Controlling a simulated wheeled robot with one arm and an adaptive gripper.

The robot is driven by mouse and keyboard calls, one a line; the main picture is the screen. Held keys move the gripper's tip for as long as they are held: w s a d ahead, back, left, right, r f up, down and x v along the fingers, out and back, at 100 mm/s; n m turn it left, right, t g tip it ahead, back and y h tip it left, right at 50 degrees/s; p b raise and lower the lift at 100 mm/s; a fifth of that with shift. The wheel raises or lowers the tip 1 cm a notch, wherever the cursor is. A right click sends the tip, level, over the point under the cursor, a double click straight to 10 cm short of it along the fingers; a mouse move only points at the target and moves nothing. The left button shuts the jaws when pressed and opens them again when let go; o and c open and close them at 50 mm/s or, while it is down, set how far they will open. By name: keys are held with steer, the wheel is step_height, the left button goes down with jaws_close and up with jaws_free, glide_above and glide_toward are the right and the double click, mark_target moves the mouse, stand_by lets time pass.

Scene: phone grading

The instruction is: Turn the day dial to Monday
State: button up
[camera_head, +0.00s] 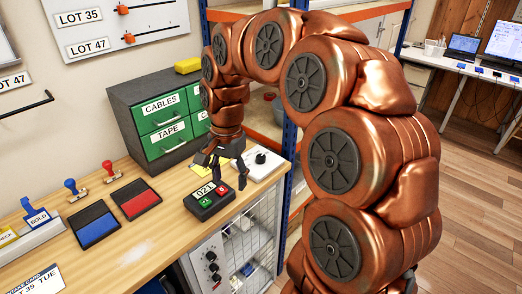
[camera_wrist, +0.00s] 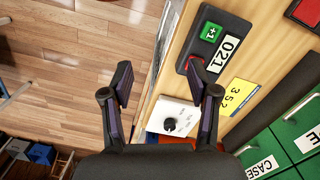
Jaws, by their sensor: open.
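A white box with a black knob (camera_head: 261,158), which looks like the day dial, sits on the right end of the wooden bench. It also shows in the wrist view (camera_wrist: 170,122), low and just left of the right finger. I cannot read its markings or where the knob points. My gripper (camera_head: 225,172) is open and empty above the bench, left of the white box and over the back of the black counter (camera_head: 207,199) reading 021. In the wrist view my gripper (camera_wrist: 159,80) has its fingers wide apart, touching nothing visible.
Green drawers (camera_head: 161,114) stand behind. A yellow card (camera_wrist: 239,97) lies by the counter. Blue (camera_head: 93,224) and red (camera_head: 136,198) pads and stamps are further left. A blue shelf post rises at the bench's right end.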

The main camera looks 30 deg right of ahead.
steer(key=w+d+m+p, duration=0.2)
steer(key=w+d+m, duration=0.5)
steer(key=w+d, duration=0.2)
steer(key=m+p, duration=0.1)
steer(key=m, duration=0.5)
glide_above(261, 156)
step_height(261, 156, down, 2)
steer(key=shift+a+f+h, duration=0.1)
steer(key=shift+f+h, duration=0.05)
steer(key=shift+h, duration=0.15)
steer(key=shift+f+m, duration=0.3)
steer(key=shift+f, duration=0.15)
steer(key=shift+f+p, duration=1.55)
steer(key=shift+f, duration=1.95)
jaws_close()
